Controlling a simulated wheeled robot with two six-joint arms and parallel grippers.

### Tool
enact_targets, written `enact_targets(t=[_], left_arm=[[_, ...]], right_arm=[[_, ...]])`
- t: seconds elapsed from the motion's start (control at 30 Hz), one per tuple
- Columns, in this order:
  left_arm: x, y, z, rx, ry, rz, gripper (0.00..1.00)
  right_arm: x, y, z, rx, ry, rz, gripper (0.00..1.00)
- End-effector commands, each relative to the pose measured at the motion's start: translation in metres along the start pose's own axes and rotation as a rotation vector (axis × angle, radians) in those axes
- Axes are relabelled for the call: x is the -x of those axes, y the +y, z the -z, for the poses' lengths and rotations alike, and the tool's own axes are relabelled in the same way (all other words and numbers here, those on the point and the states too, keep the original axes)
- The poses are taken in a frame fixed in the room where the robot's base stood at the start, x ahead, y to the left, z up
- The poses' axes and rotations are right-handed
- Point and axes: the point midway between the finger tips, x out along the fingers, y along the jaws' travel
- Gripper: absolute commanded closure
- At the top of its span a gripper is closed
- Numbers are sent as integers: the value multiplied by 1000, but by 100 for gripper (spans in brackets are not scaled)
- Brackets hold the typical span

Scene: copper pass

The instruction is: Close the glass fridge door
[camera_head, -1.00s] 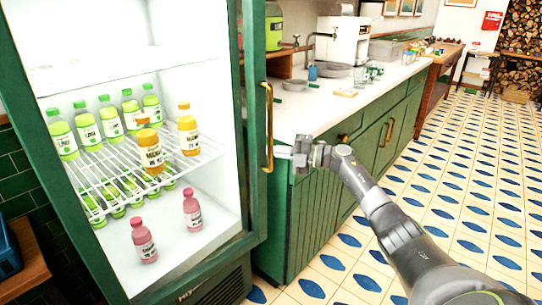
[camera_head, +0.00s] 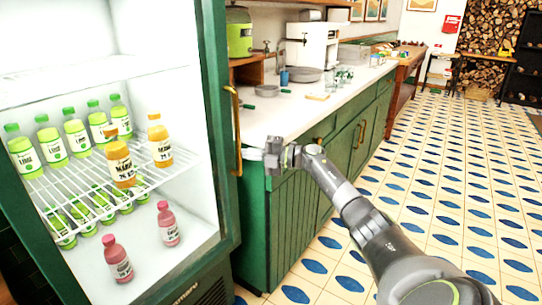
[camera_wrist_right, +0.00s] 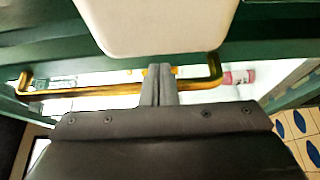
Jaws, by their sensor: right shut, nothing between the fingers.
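The glass fridge stands at the left of the head view, its lit shelves in plain sight. Its green door frame (camera_head: 215,125) runs upright on the right, with a long brass handle (camera_head: 235,130) on it. How far the door stands open cannot be told. My right gripper (camera_head: 272,157) is shut and empty, to the right of the handle's lower part and apart from it in the picture. In the right wrist view, the shut fingers (camera_wrist_right: 158,88) overlap the brass handle (camera_wrist_right: 105,90); contact cannot be told. My left gripper is not in view.
Green and orange bottles stand on the wire shelf (camera_head: 95,180), with pink bottles (camera_head: 117,258) below. A green cabinet with a white counter (camera_head: 275,112) stands right of the fridge, behind my right gripper. The tiled floor (camera_head: 450,180) at right is clear.

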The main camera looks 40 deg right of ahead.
Motion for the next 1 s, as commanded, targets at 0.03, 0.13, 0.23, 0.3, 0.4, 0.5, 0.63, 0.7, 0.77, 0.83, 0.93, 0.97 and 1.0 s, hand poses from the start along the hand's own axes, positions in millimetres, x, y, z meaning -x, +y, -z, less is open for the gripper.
enact_targets(t=[0.03, 0.13, 0.23, 0.3, 0.4, 0.5, 0.63, 0.7, 0.77, 0.83, 0.93, 0.97, 1.0], left_arm=[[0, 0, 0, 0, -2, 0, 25], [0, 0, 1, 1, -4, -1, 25], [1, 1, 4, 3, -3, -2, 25], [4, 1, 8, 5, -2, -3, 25], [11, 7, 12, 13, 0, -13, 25], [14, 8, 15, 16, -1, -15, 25], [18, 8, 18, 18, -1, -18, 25], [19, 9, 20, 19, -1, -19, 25], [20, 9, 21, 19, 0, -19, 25], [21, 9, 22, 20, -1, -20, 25], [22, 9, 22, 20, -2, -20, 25], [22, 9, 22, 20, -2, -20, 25], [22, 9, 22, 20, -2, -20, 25]], right_arm=[[8, -1, 0, 2, -2, 4, 100], [29, -2, 0, 1, -2, 6, 100], [54, -2, 0, 3, -3, 7, 100], [71, -2, 0, 2, -2, 8, 100], [96, -3, 0, 1, -2, 8, 100], [119, -2, 0, 1, -2, 7, 100], [142, -2, 0, 0, -1, 5, 100], [152, -2, 0, 0, 0, 4, 100], [158, -1, 0, 0, 1, 3, 100], [162, -1, 0, 0, 1, 3, 100], [165, -1, 0, 0, 1, 2, 100], [166, 0, 0, 0, 1, 1, 100], [166, 0, 0, 0, 1, 1, 100]])
